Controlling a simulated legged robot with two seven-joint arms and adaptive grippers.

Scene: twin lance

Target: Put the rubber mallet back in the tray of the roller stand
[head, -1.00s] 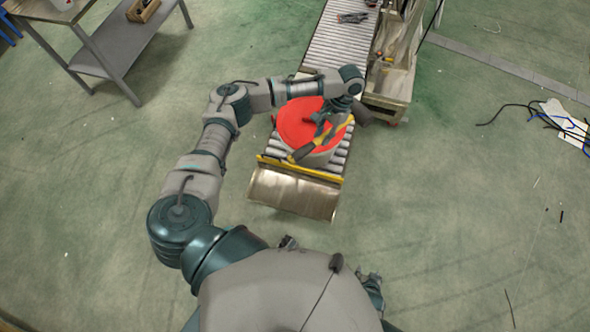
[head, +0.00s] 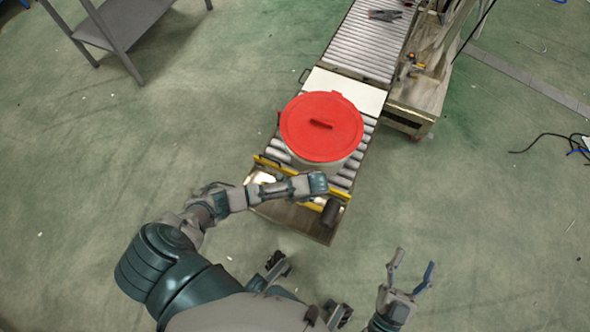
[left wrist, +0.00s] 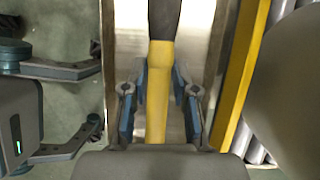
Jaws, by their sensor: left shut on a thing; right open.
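The rubber mallet has a black head (head: 331,211) and shows just past my left wrist in the head view. Its yellow handle (left wrist: 159,90), with a dark section above, runs between the fingers in the left wrist view. My left gripper (left wrist: 160,95) is shut on this handle; in the head view my own arm hides it. The metal tray (head: 298,219) is at the near end of the roller stand. The mallet is over the tray (left wrist: 132,35); whether it touches the bottom I cannot tell. My right gripper (head: 411,258) is open and empty, over the floor right of the stand.
A drum with a red lid (head: 320,125) stands on the stand's rollers behind the tray. A yellow bar (left wrist: 240,75) edges the rollers beside the tray. A longer roller conveyor (head: 362,40) and a wooden cart (head: 415,105) lie beyond.

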